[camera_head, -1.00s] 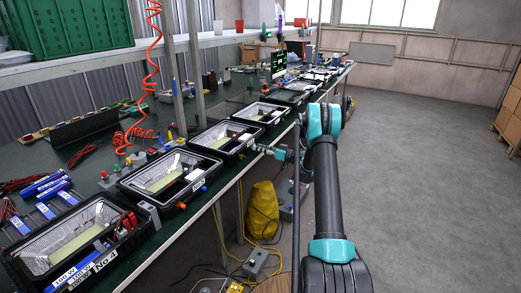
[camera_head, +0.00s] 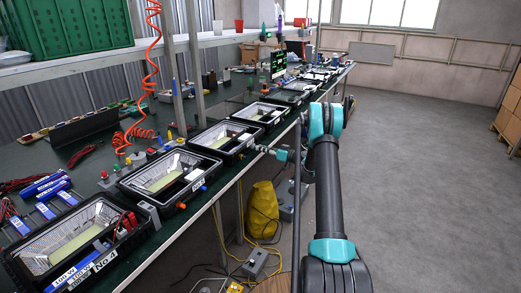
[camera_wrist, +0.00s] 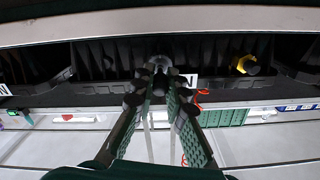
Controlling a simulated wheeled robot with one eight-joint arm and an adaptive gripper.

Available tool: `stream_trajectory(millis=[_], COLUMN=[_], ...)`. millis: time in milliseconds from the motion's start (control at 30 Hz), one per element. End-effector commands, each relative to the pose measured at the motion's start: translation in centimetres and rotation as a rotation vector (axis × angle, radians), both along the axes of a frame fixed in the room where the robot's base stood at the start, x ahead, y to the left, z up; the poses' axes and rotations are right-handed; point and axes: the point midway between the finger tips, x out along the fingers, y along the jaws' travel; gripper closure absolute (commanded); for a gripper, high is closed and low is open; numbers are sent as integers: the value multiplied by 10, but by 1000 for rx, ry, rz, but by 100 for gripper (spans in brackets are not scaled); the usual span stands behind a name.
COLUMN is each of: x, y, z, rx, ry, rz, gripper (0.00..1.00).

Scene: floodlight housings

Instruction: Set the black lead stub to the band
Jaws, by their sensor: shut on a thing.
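My gripper (camera_wrist: 157,90) is in the middle of the wrist view, with both fingers closing on a small dark round stub, the black lead stub (camera_wrist: 158,64). The stub sits at the black ribbed side of a floodlight housing (camera_wrist: 105,58). The fingers hide much of it, and I cannot make out a band on it. In the head view my gripper (camera_head: 261,148) is small, at the bench's front edge beside a housing (camera_head: 224,139). The stub is too small to tell there.
A yellow stub (camera_wrist: 245,64) sticks out to the right in the wrist view. More open housings stand along the green bench (camera_head: 150,245), one with orange (camera_head: 182,206) and blue (camera_head: 204,188) stubs. A yellow bag (camera_head: 263,207) is below.

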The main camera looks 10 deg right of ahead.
Motion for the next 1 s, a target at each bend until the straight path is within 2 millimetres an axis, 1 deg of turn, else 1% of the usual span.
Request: stream_trajectory(millis=[133, 167, 300, 333, 667, 767, 867, 1000], x=[0, 0, 0, 0, -1, -6, -16, -33], y=[0, 0, 0, 0, -2, -10, -23, -47], z=[0, 0, 0, 0, 0, 0, 0, 0], rx=[0, 0, 0, 0, 0, 0, 0, 0], ry=[0, 0, 0, 0, 0, 0, 0, 0], rz=[0, 0, 0, 0, -1, -2, -3, -4], gripper=[100, 85, 68, 65, 65, 65, 65, 65])
